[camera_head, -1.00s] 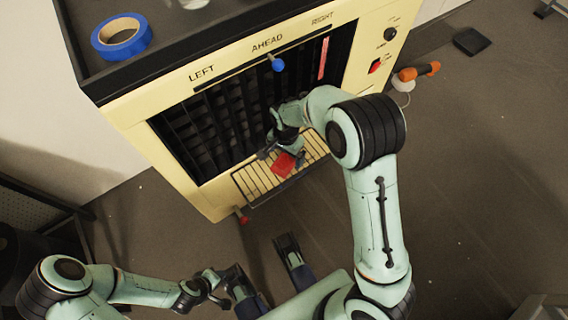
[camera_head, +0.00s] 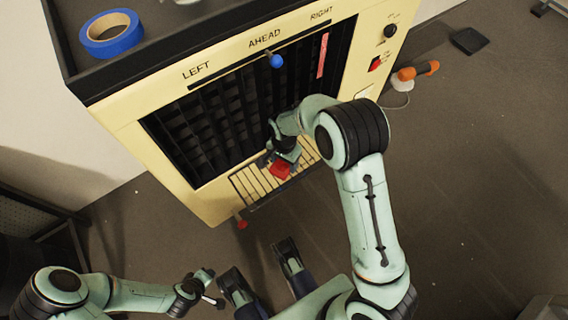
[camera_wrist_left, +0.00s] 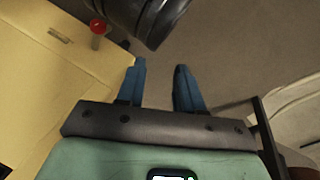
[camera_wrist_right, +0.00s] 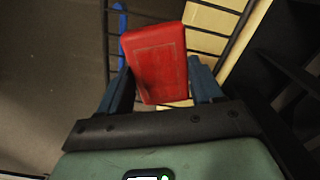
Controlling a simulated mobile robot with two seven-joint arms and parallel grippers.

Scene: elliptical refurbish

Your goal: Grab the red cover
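The red cover (camera_head: 281,169) is at the slatted ledge at the front of the cream machine. My right gripper (camera_head: 279,163) reaches down over it. In the right wrist view the red cover (camera_wrist_right: 158,62) is between the two blue fingers (camera_wrist_right: 162,88), slightly skewed to them. Its right edge is close against the right finger. I cannot tell whether both fingers press on it, or whether it rests on the slats. My left gripper (camera_head: 208,287) is low in the head view. In the left wrist view its fingers (camera_wrist_left: 160,75) are apart with nothing between them.
The machine's cream front (camera_head: 215,205) has a dark vent and a red-tipped knob (camera_head: 243,224). In the left wrist view, this knob (camera_wrist_left: 98,26) is ahead of the left fingers. Blue tape (camera_head: 112,33) lies on the machine's top. An orange-handled tool (camera_head: 418,71) is on the floor.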

